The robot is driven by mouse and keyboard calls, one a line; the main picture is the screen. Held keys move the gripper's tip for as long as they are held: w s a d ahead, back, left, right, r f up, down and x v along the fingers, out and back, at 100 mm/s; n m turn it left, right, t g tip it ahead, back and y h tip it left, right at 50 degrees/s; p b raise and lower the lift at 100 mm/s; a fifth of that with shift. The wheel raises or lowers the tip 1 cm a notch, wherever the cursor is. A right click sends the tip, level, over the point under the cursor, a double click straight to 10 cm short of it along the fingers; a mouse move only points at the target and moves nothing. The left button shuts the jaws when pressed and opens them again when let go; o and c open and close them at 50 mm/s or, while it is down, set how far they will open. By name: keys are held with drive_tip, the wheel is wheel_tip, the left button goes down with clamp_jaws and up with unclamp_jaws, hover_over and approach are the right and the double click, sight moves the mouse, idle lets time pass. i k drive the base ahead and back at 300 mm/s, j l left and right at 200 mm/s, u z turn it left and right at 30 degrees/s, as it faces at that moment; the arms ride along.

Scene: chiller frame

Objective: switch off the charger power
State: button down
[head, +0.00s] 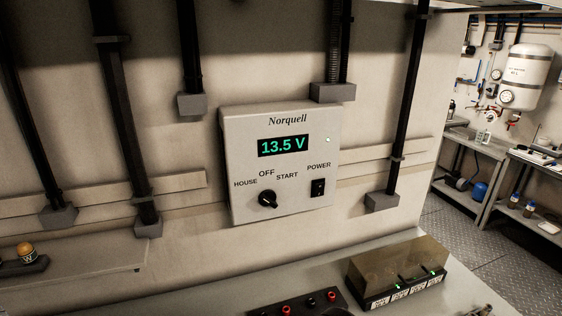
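The charger (246,165) is a pale grey wall box labelled Norquell, in the middle of the head view. Its display (283,146) reads 13.5 V in green. My gripper is not in view.
Dark vertical conduits with grey end boxes (382,201) flank the charger. Below is a grey bench (235,279) with a terminal block (305,304) and a clear-covered unit (398,272) with green lights. Workbenches (470,152) and a white tank (526,76) stand at the right.

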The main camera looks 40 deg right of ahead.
sight(318, 188)
drive_tip(key=z, duration=1.25)
